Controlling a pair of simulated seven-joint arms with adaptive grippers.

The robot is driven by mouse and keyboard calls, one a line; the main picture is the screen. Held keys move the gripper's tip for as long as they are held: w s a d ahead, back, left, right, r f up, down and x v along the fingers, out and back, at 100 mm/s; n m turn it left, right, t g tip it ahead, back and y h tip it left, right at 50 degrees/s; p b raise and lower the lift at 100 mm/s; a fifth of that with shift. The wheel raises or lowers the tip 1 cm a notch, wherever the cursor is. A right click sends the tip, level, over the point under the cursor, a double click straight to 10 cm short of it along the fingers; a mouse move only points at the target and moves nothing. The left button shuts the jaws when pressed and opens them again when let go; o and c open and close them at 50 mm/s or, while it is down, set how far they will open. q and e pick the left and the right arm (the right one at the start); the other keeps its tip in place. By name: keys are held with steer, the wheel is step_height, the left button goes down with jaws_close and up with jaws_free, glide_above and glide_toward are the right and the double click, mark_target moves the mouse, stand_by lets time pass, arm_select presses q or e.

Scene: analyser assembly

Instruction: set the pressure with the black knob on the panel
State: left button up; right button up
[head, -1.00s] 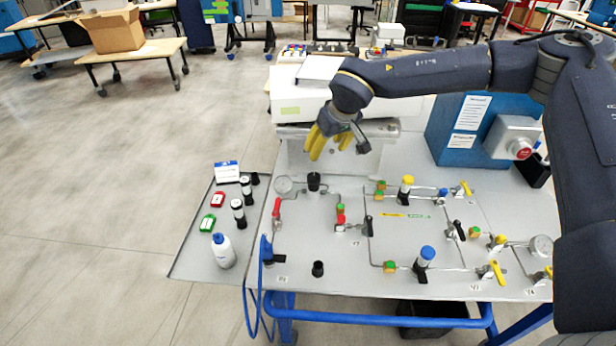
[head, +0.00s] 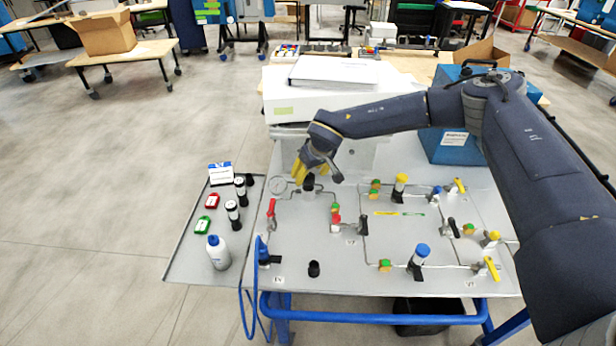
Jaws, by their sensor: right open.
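The black knob (head: 309,181) stands upright on the grey panel (head: 350,265), near its upper left part, beside a round pressure gauge (head: 278,185). My right gripper (head: 309,177) has yellow fingers and is open, pointing down right at the knob. Its fingers partly cover the knob's top in the head view. I cannot tell whether they touch it. My left gripper is not in view.
Red (head: 271,208), yellow-topped (head: 400,184) and blue-topped (head: 418,258) valves and fittings stand on the panel. A white box (head: 330,98) stands behind.

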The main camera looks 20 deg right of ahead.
steer(key=shift+x, duration=1.15)
steer(key=shift+o, duration=0.2)
steer(key=c, duration=1.3)
